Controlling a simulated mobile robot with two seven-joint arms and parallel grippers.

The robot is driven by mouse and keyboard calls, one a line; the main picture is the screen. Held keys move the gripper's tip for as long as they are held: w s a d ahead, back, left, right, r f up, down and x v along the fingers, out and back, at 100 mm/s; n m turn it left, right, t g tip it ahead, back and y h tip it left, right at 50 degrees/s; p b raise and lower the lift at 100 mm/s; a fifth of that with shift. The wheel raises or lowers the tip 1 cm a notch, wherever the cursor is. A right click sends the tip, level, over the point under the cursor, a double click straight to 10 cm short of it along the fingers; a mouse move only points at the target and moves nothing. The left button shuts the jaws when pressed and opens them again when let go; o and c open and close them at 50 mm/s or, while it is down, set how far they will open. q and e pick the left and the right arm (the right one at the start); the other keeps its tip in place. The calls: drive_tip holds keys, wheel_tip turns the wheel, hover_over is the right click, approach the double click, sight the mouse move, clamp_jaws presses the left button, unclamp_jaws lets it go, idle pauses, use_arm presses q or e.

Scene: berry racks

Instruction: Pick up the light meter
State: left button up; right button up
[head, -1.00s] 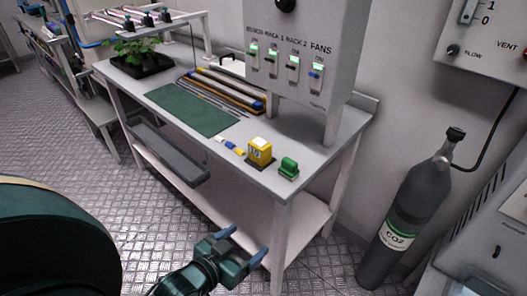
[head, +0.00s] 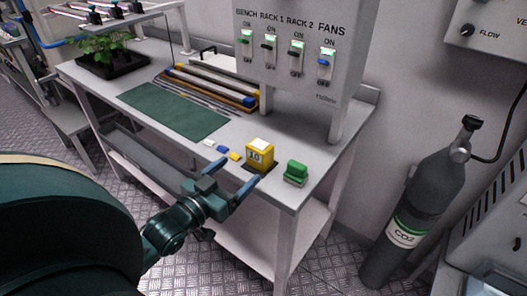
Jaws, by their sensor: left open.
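The light meter looks to be the yellow box (head: 260,157) with a white top and "10" on its front. It stands upright on a small dark pad near the bench's front edge, right of centre in the head view. My left gripper (head: 231,174) is open and empty, with its two blue-tipped fingers spread. It is in front of the bench edge, just left of and nearer than the yellow box, apart from it as far as I can tell. My right gripper is not in view.
A green block (head: 296,173) stands close to the right of the box. Small blue, white and yellow pieces (head: 222,149) lie to its left. A green mat (head: 172,111), rods (head: 207,88) and a switch panel (head: 299,35) are behind. A CO2 cylinder (head: 422,200) stands right of the bench (head: 330,150).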

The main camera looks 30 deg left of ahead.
sight(264, 148)
use_arm(q)
drive_tip(key=w, duration=0.7)
drive_tip(key=w+d, duration=0.1)
drive_tip(key=w, duration=0.3)
drive_tip(key=shift+w, duration=0.15)
drive_tip(key=c, duration=1.1)
drive_tip(key=shift+c, duration=0.2)
